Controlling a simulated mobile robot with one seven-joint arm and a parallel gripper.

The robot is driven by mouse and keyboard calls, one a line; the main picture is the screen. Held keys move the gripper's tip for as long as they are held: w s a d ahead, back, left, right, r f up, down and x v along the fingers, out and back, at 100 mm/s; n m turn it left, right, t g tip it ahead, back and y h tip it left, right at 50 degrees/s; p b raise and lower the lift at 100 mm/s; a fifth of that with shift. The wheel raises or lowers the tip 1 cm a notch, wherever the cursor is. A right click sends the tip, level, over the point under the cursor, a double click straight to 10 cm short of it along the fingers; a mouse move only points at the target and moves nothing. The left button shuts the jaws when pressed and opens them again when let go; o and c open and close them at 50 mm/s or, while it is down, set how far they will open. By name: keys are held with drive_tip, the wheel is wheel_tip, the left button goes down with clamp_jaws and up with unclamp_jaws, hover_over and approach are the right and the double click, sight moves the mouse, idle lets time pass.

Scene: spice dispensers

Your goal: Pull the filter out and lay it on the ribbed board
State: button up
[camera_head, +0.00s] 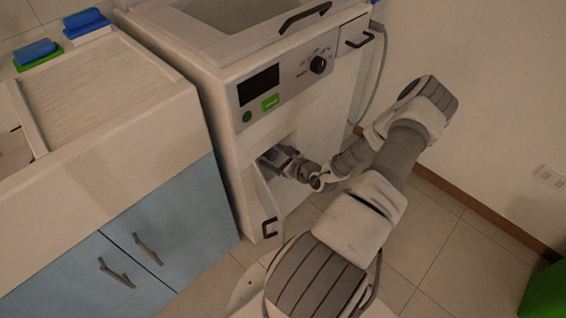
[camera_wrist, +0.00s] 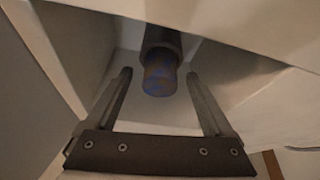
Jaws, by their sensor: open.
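The filter (camera_wrist: 160,74) is a blue and brown-mottled cylinder below a dark round collar (camera_wrist: 160,40), inside the machine's lower compartment in the wrist view. My gripper (camera_wrist: 160,82) is open, with one finger on each side of the filter in the picture. I cannot tell whether the fingers reach as far in as the filter. In the head view my gripper (camera_head: 276,158) is at the compartment opening, and the filter cannot be made out there. The ribbed board (camera_head: 95,85) is the slatted surface on the counter at the upper left.
The white machine (camera_head: 225,100) has its small compartment door (camera_head: 265,205) standing open at the left of the opening. Blue and green sponges (camera_head: 40,55) lie behind the board. Blue cabinet doors (camera_head: 130,250) are under the counter. A wall is at the right.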

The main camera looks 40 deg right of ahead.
drive_tip(key=shift+w+f, duration=0.2)
drive_tip(key=shift+w, duration=0.35)
clamp_jaws()
idle(0.5)
